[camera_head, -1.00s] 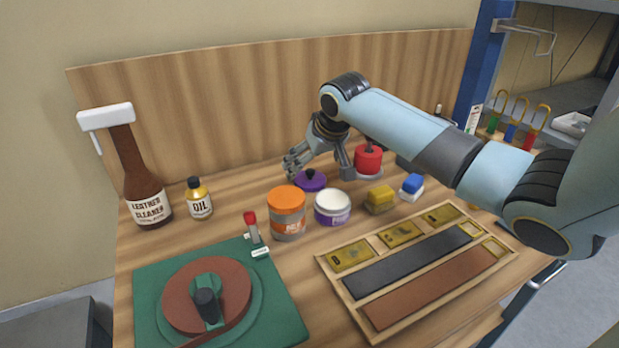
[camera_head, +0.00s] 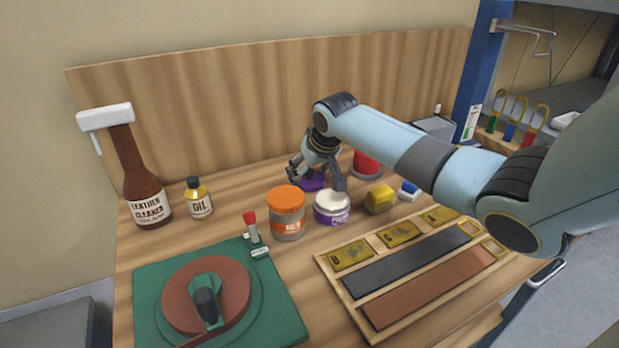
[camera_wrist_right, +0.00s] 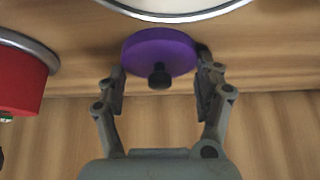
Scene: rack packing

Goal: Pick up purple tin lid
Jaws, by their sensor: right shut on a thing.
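The purple tin lid (camera_head: 312,184) lies flat near the back of the bench, behind a white-topped jar with a purple label (camera_head: 332,209). In the right wrist view the lid (camera_wrist_right: 152,48) is a purple disc with a dark knob. My right gripper (camera_head: 317,181) reaches down over the lid and partly hides it. Its two fingers (camera_wrist_right: 160,82) are on either side of the lid, shut on it at bench level. My left gripper is not in view.
An orange-lidded jar (camera_head: 287,212) stands left of the white-topped jar. A red tin (camera_head: 367,163) stands close on the right, partly behind my arm. A yellow block (camera_head: 379,199) sits front right.

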